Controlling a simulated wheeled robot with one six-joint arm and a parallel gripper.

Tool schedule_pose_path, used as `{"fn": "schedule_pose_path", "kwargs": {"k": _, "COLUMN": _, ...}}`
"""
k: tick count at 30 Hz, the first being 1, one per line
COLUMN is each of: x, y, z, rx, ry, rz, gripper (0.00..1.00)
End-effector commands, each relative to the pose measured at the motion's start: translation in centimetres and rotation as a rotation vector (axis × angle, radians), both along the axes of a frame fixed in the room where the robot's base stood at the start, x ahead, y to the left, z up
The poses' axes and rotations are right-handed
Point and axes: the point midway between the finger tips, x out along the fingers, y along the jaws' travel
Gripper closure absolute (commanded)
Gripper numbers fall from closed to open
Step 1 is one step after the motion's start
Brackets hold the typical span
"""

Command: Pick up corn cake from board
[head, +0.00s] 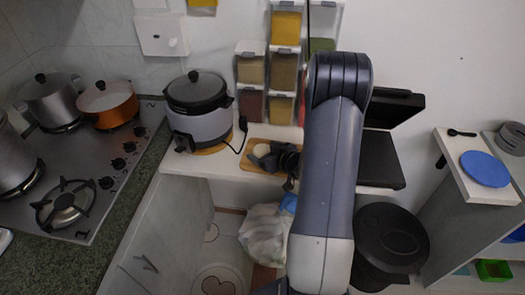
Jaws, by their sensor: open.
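A pale round item (261,150), which looks like the corn cake, lies on a small wooden board (252,168) on the white counter. My gripper (271,161) is low over the board, just right of and partly in front of the pale item. It is open. From this view I cannot tell whether the fingers touch the item or are around it. My arm and gripper hide the right part of the board.
A rice cooker (196,103) with a black cord stands left of the board. Spice dispensers (267,75) hang on the wall behind. A black open appliance (380,160) stands at the right. A white bag (263,232) and black bin (390,240) are below.

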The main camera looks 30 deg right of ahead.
Motion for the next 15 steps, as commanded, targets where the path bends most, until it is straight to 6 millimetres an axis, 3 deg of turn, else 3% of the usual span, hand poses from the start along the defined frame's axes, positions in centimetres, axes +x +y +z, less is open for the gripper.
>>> {"fn": "schedule_pose_path", "kwargs": {"k": 2, "x": -0.02, "y": -0.01, "z": 0.01, "rx": 0.000, "ry": 0.000, "rz": 0.000, "gripper": 0.18}}
{"fn": "schedule_pose_path", "kwargs": {"k": 15, "x": -0.04, "y": -0.02, "z": 0.03, "rx": 0.000, "ry": 0.000, "rz": 0.000, "gripper": 0.54}}
